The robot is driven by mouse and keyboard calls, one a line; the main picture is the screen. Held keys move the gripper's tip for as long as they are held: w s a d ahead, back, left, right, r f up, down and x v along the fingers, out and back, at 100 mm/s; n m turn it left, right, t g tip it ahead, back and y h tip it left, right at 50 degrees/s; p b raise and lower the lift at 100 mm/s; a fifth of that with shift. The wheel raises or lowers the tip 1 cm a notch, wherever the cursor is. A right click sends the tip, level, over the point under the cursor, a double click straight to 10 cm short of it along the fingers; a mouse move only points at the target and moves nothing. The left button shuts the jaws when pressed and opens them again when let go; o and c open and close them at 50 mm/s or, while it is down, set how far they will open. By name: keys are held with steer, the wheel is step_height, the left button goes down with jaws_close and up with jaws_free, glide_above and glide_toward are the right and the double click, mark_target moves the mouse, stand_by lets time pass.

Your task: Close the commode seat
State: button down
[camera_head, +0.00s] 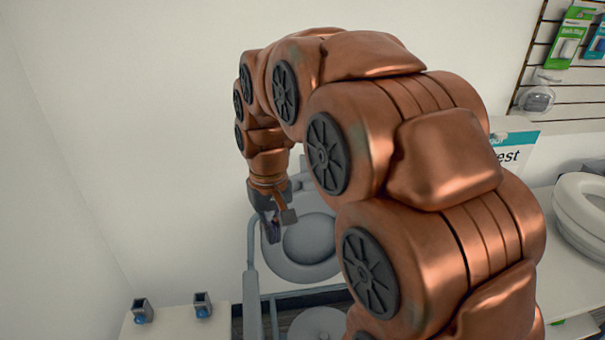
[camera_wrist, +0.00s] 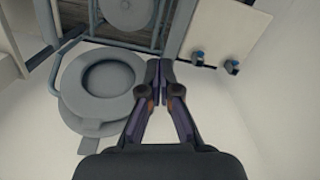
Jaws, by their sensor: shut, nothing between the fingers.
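The grey commode stands against the wall; its ring-shaped seat (camera_head: 268,262) is partly hidden behind my arm in the head view. In the wrist view the seat (camera_wrist: 72,88) shows as a ring around an oval opening, with a flat grey piece (camera_wrist: 97,128) at its rear edge. I cannot tell whether a separate lid stands raised. My gripper (camera_head: 272,232) is shut and empty, near the seat's left side in the head view. In the wrist view my fingertips (camera_wrist: 160,66) are together, right of the ring; contact is not visible.
A grey tubular frame (camera_head: 251,240) runs beside the seat. A round grey disc (camera_wrist: 125,12) lies beyond the seat in the wrist view. A white surface with two small dark fittings (camera_head: 142,311) is at the lower left. White seats (camera_head: 575,215) lie on a right-hand shelf.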

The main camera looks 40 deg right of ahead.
steer(key=w+d+m+t, duration=0.1)
steer(key=w+d+m, duration=0.1)
steer(key=w+d, duration=1.1)
steer(key=m+t+h+p, duration=0.1)
steer(key=p, duration=0.1)
glide_toward(303, 174)
step_height(303, 174, down, 8)
steer(key=p, duration=0.2)
steer(key=shift+a+f+p, duration=0.1)
steer(key=shift+f+p, duration=0.05)
steer(key=shift+p, duration=0.2)
steer(key=shift+a+t, duration=0.1)
steer(key=shift+t, duration=0.2)
